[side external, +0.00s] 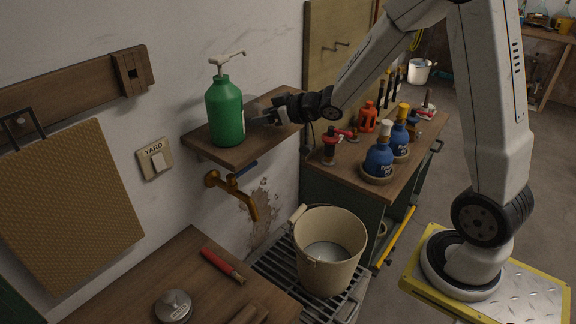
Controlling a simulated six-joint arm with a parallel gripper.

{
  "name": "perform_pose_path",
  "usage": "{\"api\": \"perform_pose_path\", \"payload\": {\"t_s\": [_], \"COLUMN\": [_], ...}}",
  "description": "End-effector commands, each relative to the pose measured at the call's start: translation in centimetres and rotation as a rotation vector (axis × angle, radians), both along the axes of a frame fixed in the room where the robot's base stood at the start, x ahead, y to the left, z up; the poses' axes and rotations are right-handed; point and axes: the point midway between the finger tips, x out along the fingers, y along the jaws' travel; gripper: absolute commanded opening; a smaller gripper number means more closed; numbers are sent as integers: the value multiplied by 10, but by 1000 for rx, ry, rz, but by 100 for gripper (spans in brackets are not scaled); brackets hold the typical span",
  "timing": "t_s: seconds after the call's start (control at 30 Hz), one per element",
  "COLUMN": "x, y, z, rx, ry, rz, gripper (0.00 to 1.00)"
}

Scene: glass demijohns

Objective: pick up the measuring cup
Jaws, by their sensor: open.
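I cannot make out a measuring cup for certain in the side external view. My gripper (264,116) is open at the end of the dark wrist, low over the wooden wall shelf (238,152). Its fingers point left toward a green pump bottle (226,112) with a white pump head, which stands upright on the shelf. The fingertips are close to the bottle's right side; I cannot tell whether they touch it. The small dark shapes around the fingers are hard to separate, and part of the shelf behind them is hidden.
A brass tap (234,190) sits under the shelf above a beige bucket (329,252) on a grating. A cabinet (349,178) at right holds blue bottles (379,159) and red items. A bench (130,285) in front carries a red-handled tool (222,266) and a round metal item (174,306).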

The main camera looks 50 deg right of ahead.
Motion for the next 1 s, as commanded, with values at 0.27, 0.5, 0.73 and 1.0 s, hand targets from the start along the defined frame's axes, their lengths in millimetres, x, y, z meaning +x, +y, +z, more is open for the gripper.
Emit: {"api": "perform_pose_path", "payload": {"t_s": [0.27,0.5,0.73,1.0], "x": [0,0,0,0], "y": [0,0,0,0], "z": [0,0,6,31], "rx": [0,0,1,-1], "ry": [0,-1,-2,-4], "rz": [0,0,1,1], "gripper": [0,0,0,0]}}
